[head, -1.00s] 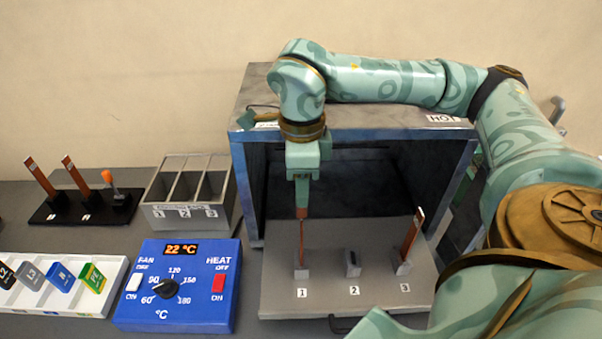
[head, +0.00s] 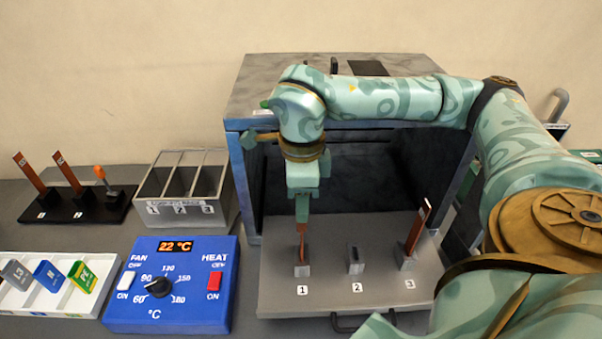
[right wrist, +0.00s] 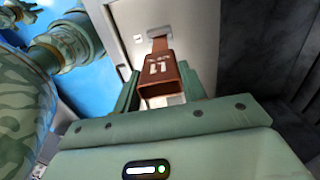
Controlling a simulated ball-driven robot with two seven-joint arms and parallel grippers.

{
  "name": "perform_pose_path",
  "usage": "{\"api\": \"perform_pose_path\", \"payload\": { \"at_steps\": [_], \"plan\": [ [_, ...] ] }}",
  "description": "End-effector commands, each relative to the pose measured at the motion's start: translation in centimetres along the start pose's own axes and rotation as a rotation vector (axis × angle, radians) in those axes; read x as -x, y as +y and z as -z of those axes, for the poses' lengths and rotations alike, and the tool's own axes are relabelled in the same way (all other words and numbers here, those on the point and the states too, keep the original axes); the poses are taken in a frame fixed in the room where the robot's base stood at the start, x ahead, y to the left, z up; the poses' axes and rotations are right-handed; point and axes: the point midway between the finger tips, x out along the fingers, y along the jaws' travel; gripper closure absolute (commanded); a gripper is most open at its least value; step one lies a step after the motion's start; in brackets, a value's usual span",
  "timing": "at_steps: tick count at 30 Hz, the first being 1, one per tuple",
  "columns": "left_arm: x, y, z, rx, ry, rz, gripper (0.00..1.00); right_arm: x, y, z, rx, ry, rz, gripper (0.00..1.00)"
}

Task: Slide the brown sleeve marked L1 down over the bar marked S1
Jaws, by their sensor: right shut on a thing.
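The brown sleeve marked L1 (right wrist: 160,77) is between the fingers of my right gripper (head: 302,212), which also shows in the right wrist view (right wrist: 158,95). My gripper points down above holder 1. A copper-brown bar (head: 302,253) stands upright in the grey holder there, directly below the sleeve. In the right wrist view the bar (right wrist: 160,41) comes out of the sleeve's far end, in line with it. I cannot tell how far the sleeve is over it. The bar's S1 mark is not readable.
Holder 2 (head: 354,259) is empty; holder 3 has a tilted copper bar (head: 417,228). The open oven (head: 240,180) stands behind the grey tray (head: 330,297). A blue control box (head: 180,305), a metal bin (head: 185,208) and a black rack (head: 75,212) stand left.

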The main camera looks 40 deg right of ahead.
Motion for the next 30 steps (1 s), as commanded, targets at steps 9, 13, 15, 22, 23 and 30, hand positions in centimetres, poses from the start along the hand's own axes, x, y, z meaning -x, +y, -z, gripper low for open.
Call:
{"api": "perform_pose_path", "payload": {
  "at_steps": [9, 13, 15, 22, 23, 30],
  "plan": [
    [-0.12, -0.03, -0.02, 0.000, 0.000, 0.000, 0.80, -0.20, -0.01, 0.00, 0.000, 0.000, 0.000, 0.80],
    [-0.12, -0.05, -0.02, 0.000, 0.000, 0.001, 0.80, -0.20, -0.01, 0.01, 0.000, 0.000, 0.000, 0.45],
    [-0.12, -0.06, -0.01, 0.000, 0.000, 0.001, 0.80, -0.20, -0.01, 0.01, 0.000, 0.000, 0.000, 0.33],
    [-0.12, -0.06, 0.00, 0.000, 0.000, 0.001, 0.80, -0.20, -0.01, 0.00, 0.000, 0.000, 0.000, 0.19],
    [-0.12, -0.06, 0.00, 0.000, 0.000, 0.001, 0.80, -0.20, -0.01, 0.00, -0.001, 0.000, 0.000, 0.11],
    [-0.12, -0.06, 0.01, -0.001, 0.000, 0.001, 0.80, -0.20, -0.01, 0.00, 0.000, 0.000, 0.000, 0.11]
  ]
}}
